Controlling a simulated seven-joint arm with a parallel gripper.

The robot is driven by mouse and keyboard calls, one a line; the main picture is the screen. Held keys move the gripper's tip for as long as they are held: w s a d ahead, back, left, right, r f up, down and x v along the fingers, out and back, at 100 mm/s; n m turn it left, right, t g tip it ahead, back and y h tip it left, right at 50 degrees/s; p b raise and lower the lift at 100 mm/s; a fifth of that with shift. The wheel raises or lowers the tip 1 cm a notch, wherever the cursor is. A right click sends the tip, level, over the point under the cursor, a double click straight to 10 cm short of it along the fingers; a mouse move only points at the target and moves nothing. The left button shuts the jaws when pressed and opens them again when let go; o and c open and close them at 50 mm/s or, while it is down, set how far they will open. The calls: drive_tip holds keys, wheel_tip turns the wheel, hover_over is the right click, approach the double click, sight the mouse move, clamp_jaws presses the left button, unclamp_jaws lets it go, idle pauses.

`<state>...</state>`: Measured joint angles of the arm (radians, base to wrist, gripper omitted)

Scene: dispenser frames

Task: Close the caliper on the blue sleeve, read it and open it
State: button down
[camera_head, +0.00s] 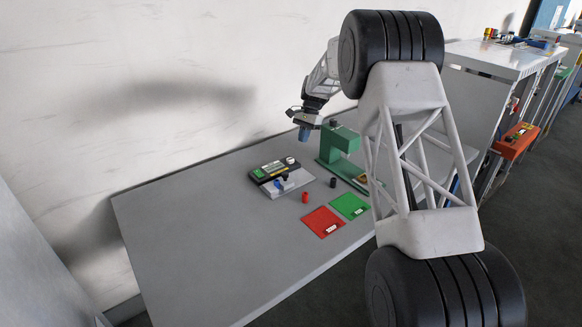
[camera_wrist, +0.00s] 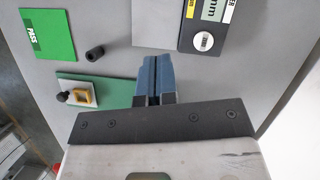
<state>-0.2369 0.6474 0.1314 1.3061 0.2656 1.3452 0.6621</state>
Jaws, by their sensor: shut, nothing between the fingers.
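The caliper station (camera_head: 296,184) is on the table: a light grey plate in front of a dark panel with a display. Something small and blue, likely the blue sleeve (camera_head: 279,184), is on this plate beside a light block. Whether the caliper jaws touch it is too small to tell. In the wrist view, part of the bare plate (camera_wrist: 158,22) and the panel (camera_wrist: 190,38) with "mm" lettering show; the blue sleeve is out of that view. My gripper (camera_head: 304,136) is above the table, right of and behind the station. Its blue fingers (camera_wrist: 155,62) are together, empty.
A green stand (camera_head: 337,145) rises close to my gripper. A red sleeve (camera_head: 305,197) and a black sleeve (camera_head: 333,182) stand in front of the station. A red mat (camera_head: 323,222) and a green mat (camera_head: 350,206) lie nearer. The table's left side is clear.

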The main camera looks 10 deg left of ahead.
sight(285, 180)
drive_tip(key=shift+f, duration=0.2)
idle(0.3)
drive_tip(key=x, duration=1)
drive_tip(key=shift+s, duration=0.1)
drive_tip(key=shift+s+a+r, duration=0.15)
drive_tip(key=shift+s+a, duration=0.45)
drive_tip(key=shift+s, duration=0.35)
drive_tip(key=shift+s+a, duration=0.4)
drive_tip(key=shift+s, duration=0.3)
drive_tip(key=shift+s+a, duration=0.1)
drive_tip(key=shift+s+a, duration=0.15)
drive_tip(key=shift+s, duration=0.15)
